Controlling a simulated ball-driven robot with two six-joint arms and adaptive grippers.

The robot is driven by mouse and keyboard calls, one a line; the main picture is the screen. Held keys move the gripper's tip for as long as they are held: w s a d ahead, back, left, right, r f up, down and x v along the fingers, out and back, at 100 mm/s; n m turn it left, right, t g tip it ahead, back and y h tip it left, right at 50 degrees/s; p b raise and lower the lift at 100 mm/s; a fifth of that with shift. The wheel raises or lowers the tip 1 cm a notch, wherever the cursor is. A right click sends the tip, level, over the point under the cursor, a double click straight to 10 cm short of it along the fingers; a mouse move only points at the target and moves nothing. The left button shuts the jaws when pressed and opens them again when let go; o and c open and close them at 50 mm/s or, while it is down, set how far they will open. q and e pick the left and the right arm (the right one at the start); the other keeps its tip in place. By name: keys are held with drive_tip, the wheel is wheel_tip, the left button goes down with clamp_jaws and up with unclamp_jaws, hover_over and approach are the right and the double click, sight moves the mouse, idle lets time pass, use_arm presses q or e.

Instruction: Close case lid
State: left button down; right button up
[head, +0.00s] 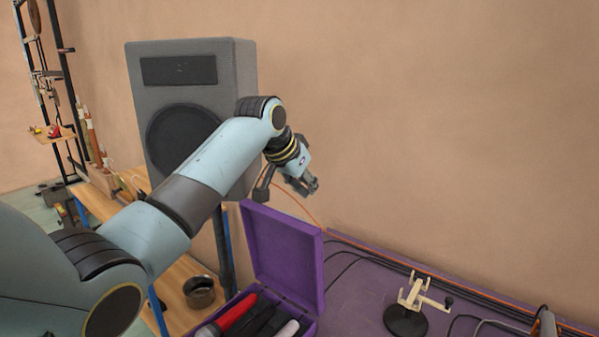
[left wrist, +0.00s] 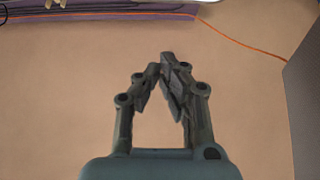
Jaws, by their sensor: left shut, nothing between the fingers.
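The purple case (head: 311,326) is at the bottom middle of the head view, cut off by the lower edge. Its lid (head: 283,254) stands open, roughly upright at the back. Red, black and pale items lie inside the case. My left gripper (head: 312,187) is above and behind the lid in the picture, near the wall, apart from the lid. In the left wrist view my left gripper (left wrist: 165,65) is shut with nothing between its fingers. The case does not show clearly there. My right gripper is in neither view.
A large grey speaker (head: 240,75) stands behind my left arm. A purple table (head: 365,285) to the right carries cables and a small cream clamp-like stand (head: 413,292) on a black base. A dark pot (head: 199,292) sits on a wooden shelf. Orange cable (head: 297,200) runs along the wall.

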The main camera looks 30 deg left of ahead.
use_arm(q)
drive_tip(key=s+f+p, duration=0.2)
drive_tip(key=f, duration=0.1)
drive_tip(key=shift+s+a+f, duration=0.1)
drive_tip(key=shift+s+a, duration=0.1)
drive_tip(key=shift+s, duration=0.05)
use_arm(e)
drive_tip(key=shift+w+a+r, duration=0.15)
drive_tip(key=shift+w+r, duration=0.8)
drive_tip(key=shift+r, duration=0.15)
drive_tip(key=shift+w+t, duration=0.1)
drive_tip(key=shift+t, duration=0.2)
